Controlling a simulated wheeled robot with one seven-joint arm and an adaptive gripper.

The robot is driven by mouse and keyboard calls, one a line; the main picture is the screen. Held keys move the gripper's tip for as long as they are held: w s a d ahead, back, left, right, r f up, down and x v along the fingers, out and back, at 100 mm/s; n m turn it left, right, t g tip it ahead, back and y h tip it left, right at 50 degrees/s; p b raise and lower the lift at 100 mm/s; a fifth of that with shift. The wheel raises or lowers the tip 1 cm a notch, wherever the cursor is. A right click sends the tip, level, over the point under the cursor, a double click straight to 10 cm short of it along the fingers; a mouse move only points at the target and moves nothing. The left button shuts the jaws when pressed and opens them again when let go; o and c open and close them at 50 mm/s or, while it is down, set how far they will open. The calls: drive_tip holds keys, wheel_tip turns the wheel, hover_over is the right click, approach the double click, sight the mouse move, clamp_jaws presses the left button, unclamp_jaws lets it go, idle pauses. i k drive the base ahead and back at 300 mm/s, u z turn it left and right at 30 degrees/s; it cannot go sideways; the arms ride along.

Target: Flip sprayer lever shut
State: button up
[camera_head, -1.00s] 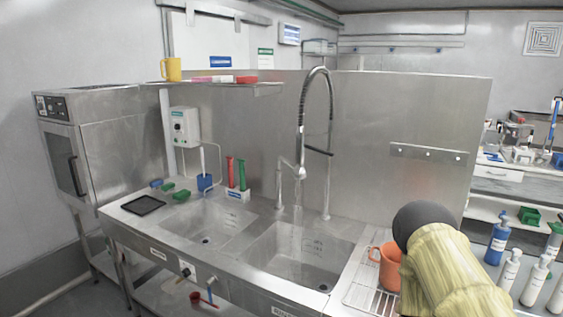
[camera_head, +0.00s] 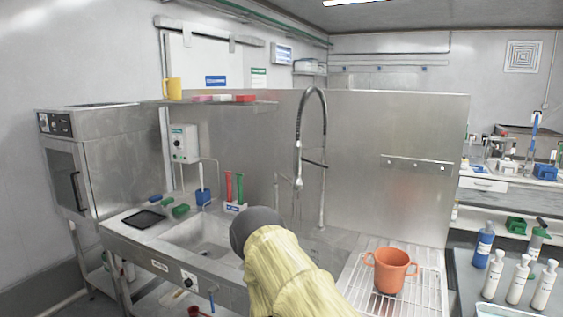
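The tall spring-hose sprayer tap (camera_head: 324,125) stands at the back of the double sink, its spray head (camera_head: 299,183) hanging down. A short dark bar (camera_head: 315,164) sticks out to the right just above the head; I cannot tell for sure whether it is the sprayer lever. My arm, with a yellow sleeve and a dark rounded joint, covers most of the right basin in front of and below the tap. My gripper does not show. Whether water runs now is unclear, as the area below the head is partly hidden.
An orange two-handled pot (camera_head: 390,271) stands on the wire drainer (camera_head: 425,285) at right. The left basin (camera_head: 205,236) is open to view. A steel splashback (camera_head: 400,125) rises behind the tap. White bottles (camera_head: 519,280) stand at the far right.

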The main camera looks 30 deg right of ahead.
sight(305, 160)
drive_tip(key=u, duration=0.1)
drive_tip(key=i, duration=1.15)
drive_tip(key=z, duration=1.05)
drive_tip(key=i, duration=0.9)
drive_tip(key=z, duration=0.85)
drive_tip(key=k, duration=1.2)
drive_tip(key=z, duration=0.1)
